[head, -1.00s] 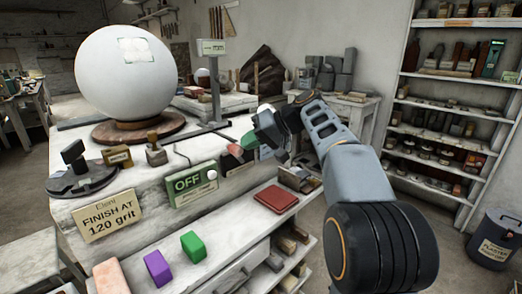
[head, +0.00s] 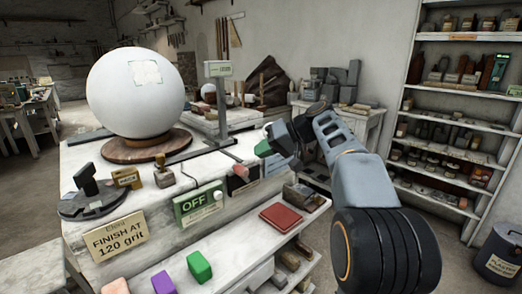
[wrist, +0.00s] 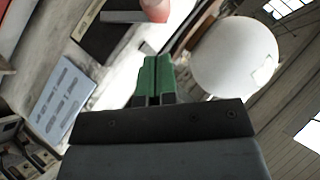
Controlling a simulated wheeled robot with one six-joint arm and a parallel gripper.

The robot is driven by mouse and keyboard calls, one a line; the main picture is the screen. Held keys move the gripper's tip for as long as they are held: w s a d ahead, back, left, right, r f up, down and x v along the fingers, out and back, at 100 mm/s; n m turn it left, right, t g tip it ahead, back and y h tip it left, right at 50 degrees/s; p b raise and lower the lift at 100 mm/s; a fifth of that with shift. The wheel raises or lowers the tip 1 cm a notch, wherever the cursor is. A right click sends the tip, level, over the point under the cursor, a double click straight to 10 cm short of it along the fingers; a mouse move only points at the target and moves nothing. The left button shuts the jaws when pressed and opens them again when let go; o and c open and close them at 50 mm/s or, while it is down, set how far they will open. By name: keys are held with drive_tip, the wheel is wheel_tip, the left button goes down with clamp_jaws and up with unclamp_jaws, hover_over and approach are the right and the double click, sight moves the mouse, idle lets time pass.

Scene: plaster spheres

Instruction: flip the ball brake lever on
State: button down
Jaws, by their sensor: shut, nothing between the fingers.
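A green box marked OFF (head: 197,204) is fixed to the front edge of the stone bench. A white round knob (head: 219,196) sits at its right end; whether this knob belongs to the brake lever I cannot tell. A large white plaster ball (head: 135,92) rests on a brown round base behind it, and it also shows at the right of the wrist view (wrist: 232,55). My gripper (head: 262,148) is up and to the right of the OFF box, apart from it. Its green fingers (wrist: 158,78) are pressed together and empty.
A sign reading FINISH AT 120 grit (head: 120,237) hangs on the bench front at left. Purple (head: 163,283) and green (head: 199,267) blocks and a red flat pad (head: 281,216) lie on the lower ledge. A post with a small display (head: 218,100) stands behind.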

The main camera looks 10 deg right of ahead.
drive_tip(key=v, duration=1)
drive_tip(key=shift+w+f, duration=0.1)
wheel_tip(320, 180, down, 13)
drive_tip(key=s+d+m+h+p, duration=0.1)
drive_tip(key=d+m+h+p, duration=0.1)
drive_tip(key=m+h, duration=0.4)
drive_tip(key=s+a+f+n+h+p, duration=0.2)
drive_tip(key=s+a+f, duration=0.1)
drive_tip(key=s, duration=0.7)
drive_tip(key=s+a+f+n+g+h+p, duration=0.1)
drive_tip(key=s+a+f+n+h+p, duration=0.1)
drive_tip(key=s+a, duration=0.4)
drive_tip(key=shift+s+f+h+p, duration=0.3)
drive_tip(key=shift+s+f+p, duration=0.25)
drive_tip(key=shift+s+f, duration=1.15)
